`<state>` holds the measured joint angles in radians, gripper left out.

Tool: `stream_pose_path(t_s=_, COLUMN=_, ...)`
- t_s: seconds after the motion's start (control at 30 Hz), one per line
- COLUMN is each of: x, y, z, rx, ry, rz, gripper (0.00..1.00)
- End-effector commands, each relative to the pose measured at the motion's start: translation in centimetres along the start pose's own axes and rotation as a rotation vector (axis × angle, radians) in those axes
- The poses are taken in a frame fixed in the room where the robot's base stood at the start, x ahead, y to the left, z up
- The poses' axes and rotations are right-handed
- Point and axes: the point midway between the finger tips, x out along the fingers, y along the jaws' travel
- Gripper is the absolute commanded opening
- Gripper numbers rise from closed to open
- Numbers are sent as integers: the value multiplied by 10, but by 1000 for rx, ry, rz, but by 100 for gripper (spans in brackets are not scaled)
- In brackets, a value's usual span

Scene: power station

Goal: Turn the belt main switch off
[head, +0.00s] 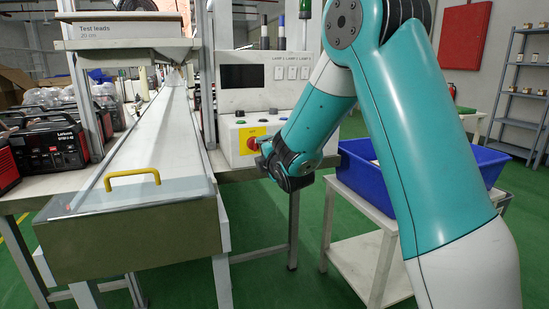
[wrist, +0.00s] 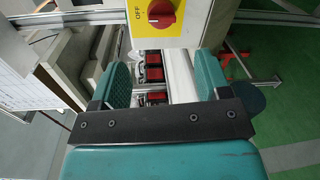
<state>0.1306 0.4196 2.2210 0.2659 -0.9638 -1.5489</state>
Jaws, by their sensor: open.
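The belt main switch is a red rotary knob (head: 253,143) on a yellow plate (head: 244,133), on the front of a pale control box (head: 229,117). In the wrist view the red knob (wrist: 161,12) and yellow plate (wrist: 140,28) show at the top edge, with "OFF" printed left of the knob. The knob's exact setting is unclear. My gripper (head: 261,155) is just in front of the switch, partly overlapping it in the head view. In the wrist view my gripper's (wrist: 163,80) teal fingers are apart, nothing between them, and the knob lies beyond them.
The long conveyor (head: 155,135) runs left of the control box, with a yellow handle (head: 132,178) on its near clear cover. A blue crate (head: 365,165) stands on a white table right of my gripper. Black-red portable units (head: 50,145) sit at the left.

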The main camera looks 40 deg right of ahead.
Motion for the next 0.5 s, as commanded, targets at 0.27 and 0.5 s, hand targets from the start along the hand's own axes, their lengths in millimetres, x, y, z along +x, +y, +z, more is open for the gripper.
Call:
stream_pose_path(t_s=0.27, x=-50, y=0, z=-1, rx=-1, ry=1, rz=2, gripper=70)
stream_pose_path(t_s=0.5, x=-61, y=1, z=0, rx=0, ry=-1, rz=2, gripper=70)
